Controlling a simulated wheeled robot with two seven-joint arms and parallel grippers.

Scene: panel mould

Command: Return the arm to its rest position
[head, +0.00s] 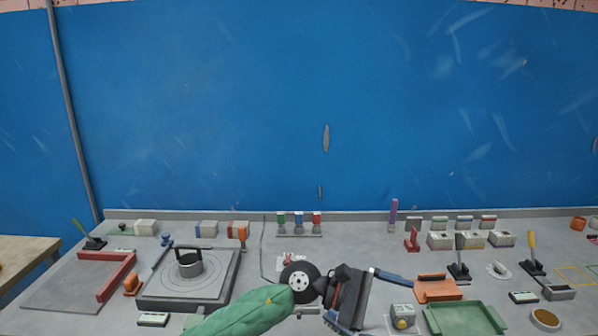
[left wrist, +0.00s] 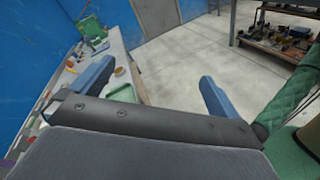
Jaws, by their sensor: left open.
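My left arm (head: 240,314), in a green sleeve, comes into the head view from the bottom and reaches right over the front of the grey table. My left gripper (head: 384,305) is dark with blue fingers and points to the right. In the left wrist view its two blue fingers (left wrist: 157,72) stand wide apart with nothing between them. Beyond them are bare floor and the end of the table. The gripper hides part of the table's front middle. My right gripper is in neither view.
A round mould plate (head: 190,275) and red angle piece (head: 112,272) are left. A blue wall (head: 320,110) rises behind. A shelf (left wrist: 285,35) stands across the floor.

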